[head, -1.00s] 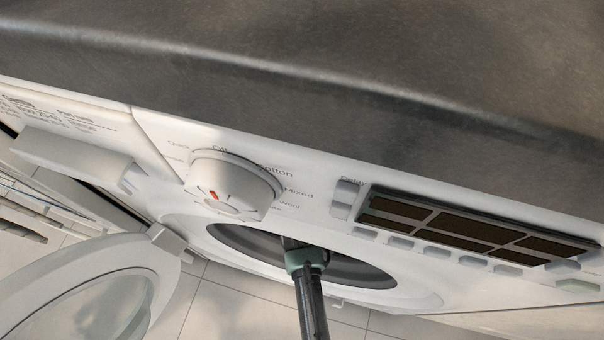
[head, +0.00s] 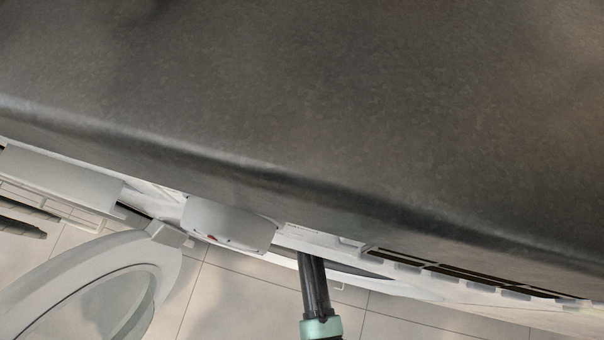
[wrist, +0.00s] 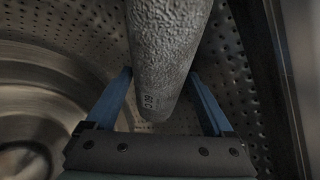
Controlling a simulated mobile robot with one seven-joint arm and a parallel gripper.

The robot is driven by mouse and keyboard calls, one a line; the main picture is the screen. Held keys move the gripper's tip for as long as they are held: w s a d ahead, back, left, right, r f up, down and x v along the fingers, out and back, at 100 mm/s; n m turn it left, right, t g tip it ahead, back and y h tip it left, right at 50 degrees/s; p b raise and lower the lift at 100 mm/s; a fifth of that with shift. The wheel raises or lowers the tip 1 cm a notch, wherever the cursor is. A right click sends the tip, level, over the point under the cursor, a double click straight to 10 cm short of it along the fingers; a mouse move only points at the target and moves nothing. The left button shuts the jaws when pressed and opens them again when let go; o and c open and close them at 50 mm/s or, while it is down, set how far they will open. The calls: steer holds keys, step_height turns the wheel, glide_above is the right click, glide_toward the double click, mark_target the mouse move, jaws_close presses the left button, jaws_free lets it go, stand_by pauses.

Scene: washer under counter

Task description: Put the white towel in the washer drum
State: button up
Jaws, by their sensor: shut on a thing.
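In the wrist view the towel (wrist: 168,48) is a rolled, textured, pale bundle, grey in the dim light, with a small printed tag near its lower end. My gripper (wrist: 160,76) has its two blue fingers on either side of the roll and is shut on it. Both are inside the washer drum (wrist: 232,88), whose perforated metal wall surrounds them. Whether the towel touches the wall is unclear. In the head view my arm goes into the washer opening under the counter edge; the gripper and towel are hidden there.
The dark counter (head: 320,110) overhangs the washer front and hides most of it. The round washer door (head: 165,262) stands open at left. The dial (head: 228,222) sticks out just left of my arm. Tiled floor (head: 240,290) shows below.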

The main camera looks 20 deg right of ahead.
steer(key=o, duration=1.5)
steer(key=shift+o, duration=0.2)
steer(key=p+v, duration=0.1)
steer(key=v, duration=0.1)
steer(key=p+v, duration=0.1)
steer(key=v, duration=0.1)
steer(key=p+v, duration=0.1)
steer(key=p, duration=0.1)
steer(key=shift+w+r, duration=0.1)
steer(key=shift+r, duration=0.4)
steer(key=s+a+p, duration=0.1)
steer(key=s, duration=0.2)
steer(key=s+a+p, duration=0.1)
steer(key=s, duration=0.3)
steer(key=s+a+p, duration=0.1)
steer(key=s, duration=0.2)
steer(key=shift+s+a+p, duration=0.25)
steer(key=shift+s+p, duration=0.05)
steer(key=shift+p, duration=0.1)
steer(key=shift+s+a+f, duration=0.1)
steer(key=shift+s+a, duration=0.1)
steer(key=shift+s, duration=0.3)
